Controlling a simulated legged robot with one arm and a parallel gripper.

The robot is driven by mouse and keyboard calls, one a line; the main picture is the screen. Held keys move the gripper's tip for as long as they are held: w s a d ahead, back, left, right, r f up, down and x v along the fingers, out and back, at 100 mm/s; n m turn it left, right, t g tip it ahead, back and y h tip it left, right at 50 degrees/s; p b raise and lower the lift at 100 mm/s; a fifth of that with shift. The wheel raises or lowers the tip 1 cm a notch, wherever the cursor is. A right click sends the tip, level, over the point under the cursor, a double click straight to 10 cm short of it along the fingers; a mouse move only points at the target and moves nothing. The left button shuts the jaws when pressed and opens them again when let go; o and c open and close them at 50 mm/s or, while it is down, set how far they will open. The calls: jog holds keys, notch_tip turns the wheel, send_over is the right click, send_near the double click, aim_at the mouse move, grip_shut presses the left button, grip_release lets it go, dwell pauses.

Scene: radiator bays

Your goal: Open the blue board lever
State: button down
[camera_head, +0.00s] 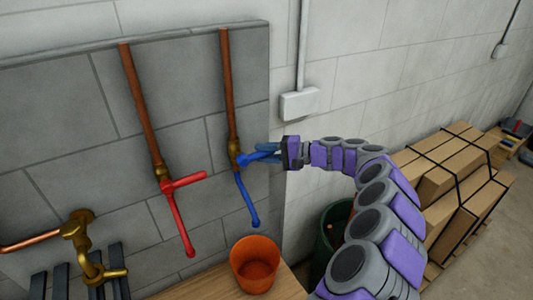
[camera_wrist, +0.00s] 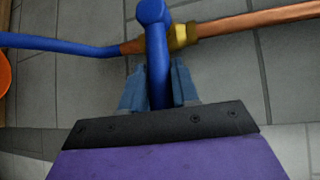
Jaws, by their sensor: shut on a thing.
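The blue lever (camera_head: 262,156) sits on a valve on the right copper pipe, and its handle sticks out to the right. A blue spout (camera_head: 246,200) hangs down below the valve. My gripper (camera_head: 277,151) reaches in from the right and is shut on the lever's handle. In the wrist view the blue lever (camera_wrist: 156,55) runs between the two blue-grey fingers of my gripper (camera_wrist: 158,85), with its rounded end above them. The brass fitting (camera_wrist: 182,36) and copper pipe lie to the right, the blue spout to the left. The fingers partly hide the handle.
A red lever (camera_head: 186,182) with a red spout is on the pipe to the left. An orange bucket (camera_head: 255,265) stands on a wooden surface below. A brass tap (camera_head: 80,230) is at far left. A grey box (camera_head: 299,103) is on the wall; cartons (camera_head: 450,180) stand right.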

aim_at(259, 152)
jog(key=shift+a+r, duration=0.1)
jog(key=shift+r, duration=0.05)
jog(key=shift+s+a+r+n+h, duration=0.1)
jog(key=shift+s+r+n+h, duration=0.1)
jog(key=shift+r+n+h, duration=0.8)
jog(key=shift+s+a+r+n+t+h, duration=0.1)
jog(key=shift+a+r+n+t+h, duration=0.1)
jog(key=shift+r+n+t+h, duration=0.3)
jog(key=shift+s+a+r+n+h, duration=0.15)
jog(key=shift+r+h, duration=0.15)
jog(key=shift+h, duration=0.4)
jog(key=shift+s+a+r+n+h+p, duration=0.15)
jog(key=shift+a+r+n+h+p, duration=0.15)
jog(key=shift+h, duration=0.3)
jog(key=c, duration=1.3)
grip_release()
jog(key=o, duration=0.4)
jog(key=shift+a, duration=0.35)
jog(key=shift+c, duration=0.2)
jog(key=shift+d, duration=0.1)
